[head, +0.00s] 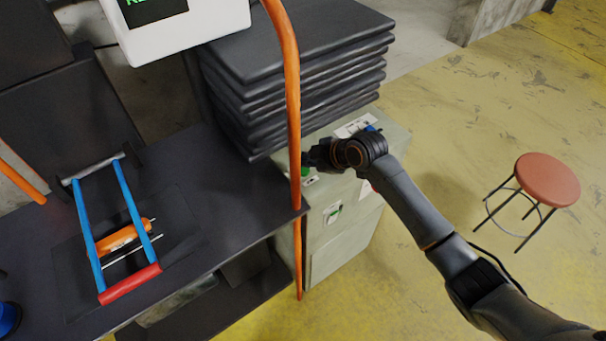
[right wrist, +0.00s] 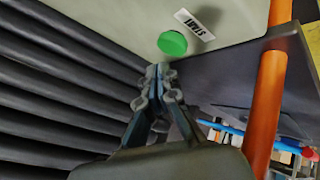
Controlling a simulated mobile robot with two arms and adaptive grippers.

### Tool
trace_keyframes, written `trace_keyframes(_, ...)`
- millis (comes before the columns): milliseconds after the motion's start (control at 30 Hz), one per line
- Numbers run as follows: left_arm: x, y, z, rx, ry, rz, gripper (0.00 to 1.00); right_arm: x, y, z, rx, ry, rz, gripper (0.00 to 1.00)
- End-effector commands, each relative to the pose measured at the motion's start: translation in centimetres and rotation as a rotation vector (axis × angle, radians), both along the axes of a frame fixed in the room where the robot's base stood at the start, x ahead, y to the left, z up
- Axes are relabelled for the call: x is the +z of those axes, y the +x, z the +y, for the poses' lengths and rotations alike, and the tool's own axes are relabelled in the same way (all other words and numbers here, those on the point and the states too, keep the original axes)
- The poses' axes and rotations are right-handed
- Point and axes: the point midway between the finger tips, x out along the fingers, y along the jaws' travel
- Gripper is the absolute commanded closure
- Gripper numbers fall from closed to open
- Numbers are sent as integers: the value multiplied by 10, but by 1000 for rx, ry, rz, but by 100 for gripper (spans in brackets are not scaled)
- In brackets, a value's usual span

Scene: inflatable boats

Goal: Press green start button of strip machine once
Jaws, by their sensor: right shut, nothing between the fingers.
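The strip machine (head: 345,230) is a pale grey-green cabinet behind an orange post. Its green start button (right wrist: 172,43) shows in the right wrist view beside a white START label (right wrist: 195,24). In the head view a bit of the green button (head: 305,171) shows next to the post. My right gripper (right wrist: 160,70) is shut and empty, its fingertips just below the button in the right wrist view. I cannot tell whether they touch it. My left gripper is not in view.
The orange post (head: 292,90) stands close to my right gripper. A stack of dark sheets (head: 300,75) lies behind it. A dark workbench (head: 225,200) with a blue-and-red frame (head: 130,285) is at left. A red stool (head: 547,180) stands on open floor at right.

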Motion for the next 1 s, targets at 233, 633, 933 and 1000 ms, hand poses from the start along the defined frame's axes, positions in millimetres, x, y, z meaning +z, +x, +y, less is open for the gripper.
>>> trace_keyframes(233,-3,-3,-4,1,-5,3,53,-4,0,0,0,0,0,100)
trace_keyframes(633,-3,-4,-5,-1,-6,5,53,-4,0,0,0,0,0,100)
trace_keyframes(933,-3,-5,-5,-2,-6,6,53,-4,0,0,0,0,0,100)
trace_keyframes(1000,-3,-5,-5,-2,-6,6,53,-4,0,0,0,0,0,100)
